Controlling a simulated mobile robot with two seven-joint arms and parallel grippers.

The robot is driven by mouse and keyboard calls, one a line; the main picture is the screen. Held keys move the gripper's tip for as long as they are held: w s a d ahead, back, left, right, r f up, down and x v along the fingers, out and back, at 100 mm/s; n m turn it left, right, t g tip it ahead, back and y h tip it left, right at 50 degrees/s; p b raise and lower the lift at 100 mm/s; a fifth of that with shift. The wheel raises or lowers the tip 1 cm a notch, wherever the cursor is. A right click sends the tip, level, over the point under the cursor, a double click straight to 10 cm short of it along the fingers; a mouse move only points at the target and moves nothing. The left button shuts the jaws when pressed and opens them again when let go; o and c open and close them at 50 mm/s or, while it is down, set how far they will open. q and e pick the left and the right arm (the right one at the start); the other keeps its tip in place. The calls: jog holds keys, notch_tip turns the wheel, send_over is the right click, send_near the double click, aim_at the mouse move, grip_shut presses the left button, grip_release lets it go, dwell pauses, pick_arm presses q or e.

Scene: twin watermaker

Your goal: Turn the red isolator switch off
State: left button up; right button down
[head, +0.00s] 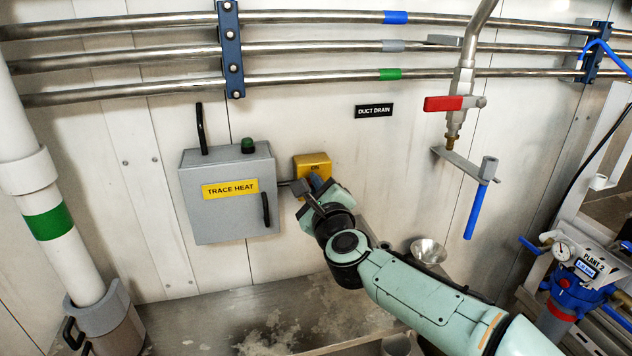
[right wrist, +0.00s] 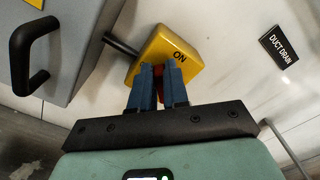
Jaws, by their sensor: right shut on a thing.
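The isolator is a yellow box (head: 313,162) on the wall, just right of the grey trace heat cabinet. In the right wrist view the yellow box (right wrist: 183,50) shows the word ON near its upper right edge. A red switch handle (right wrist: 159,80) shows between the blue fingers of my right gripper (right wrist: 158,82), which is shut on it. In the head view my right gripper (head: 316,186) reaches the lower front of the box, and the red handle is hidden there. My left gripper is in neither view.
The grey trace heat cabinet (head: 227,216) stands close left of the gripper, with a black handle (head: 266,209) on its front. A red-handled valve (head: 443,104) and a blue lever (head: 476,211) hang to the right. A bench (head: 200,320) lies below.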

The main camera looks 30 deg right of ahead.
jog(key=n, duration=0.2)
jog(key=shift+a+f+n+p, duration=0.15)
jog(key=shift+a+n+p, duration=0.05)
jog(key=shift+n+p, duration=0.2)
jog(key=n, duration=0.2)
jog(key=f+n+p, duration=0.1)
jog(key=n, duration=0.2)
jog(key=shift+n+p, duration=0.3)
jog(key=shift+n, duration=0.3)
jog(key=c, duration=1.1)
grip_release()
jog(key=shift+a, duration=0.1)
jog(key=b+v, duration=0.1)
jog(key=v, duration=1.2)
jog(key=shift+s+a, duration=0.1)
jog(key=shift+s, duration=0.05)
